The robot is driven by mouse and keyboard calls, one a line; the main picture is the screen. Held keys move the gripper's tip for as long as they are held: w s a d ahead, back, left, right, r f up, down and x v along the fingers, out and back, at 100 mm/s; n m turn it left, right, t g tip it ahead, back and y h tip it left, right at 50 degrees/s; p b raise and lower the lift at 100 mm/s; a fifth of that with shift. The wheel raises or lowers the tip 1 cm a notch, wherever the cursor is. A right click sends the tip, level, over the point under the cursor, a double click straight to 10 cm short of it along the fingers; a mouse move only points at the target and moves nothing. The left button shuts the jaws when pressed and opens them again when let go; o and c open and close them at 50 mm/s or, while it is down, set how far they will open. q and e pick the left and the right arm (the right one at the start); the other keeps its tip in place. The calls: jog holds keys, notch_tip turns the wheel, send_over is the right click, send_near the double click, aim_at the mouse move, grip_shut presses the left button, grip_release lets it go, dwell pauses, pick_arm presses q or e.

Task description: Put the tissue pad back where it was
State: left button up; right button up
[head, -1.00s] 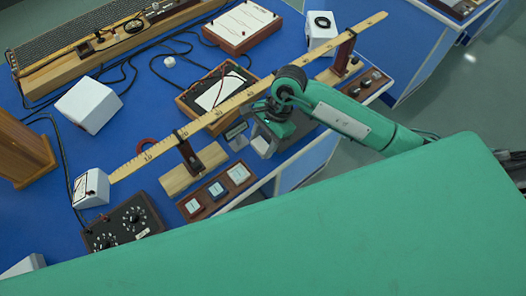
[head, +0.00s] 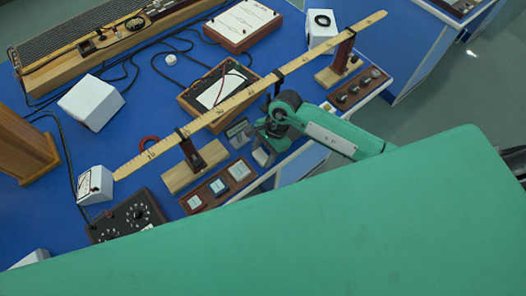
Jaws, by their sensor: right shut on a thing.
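My right gripper (head: 263,148) comes in from the right, over the front edge of the blue bench and below the long wooden metre rule. It is shut on a small pale piece (head: 261,157), which looks like the tissue pad. My own wrist and fingers hide part of it, and I cannot tell whether it touches the bench. My left gripper is not in view.
The metre rule (head: 215,112) spans above the bench on stands close to my wrist. A wooden tray with several pale squares (head: 218,186) lies left of the gripper. A small grey block (head: 238,131) stands beside it. A meter box (head: 217,90) lies behind.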

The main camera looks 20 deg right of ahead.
jog(key=o, duration=0.9)
jog(key=shift+o, duration=0.2)
jog(key=shift+r, duration=0.15)
jog(key=shift+w+d+r, duration=0.1)
jog(key=shift+d+r, duration=0.05)
jog(key=b+v, duration=0.3)
jog(key=v, duration=0.7)
jog(key=shift+d+r, duration=0.1)
jog(key=shift+r, duration=0.25)
jog(key=shift+d+r, duration=0.1)
jog(key=shift+r, duration=0.35)
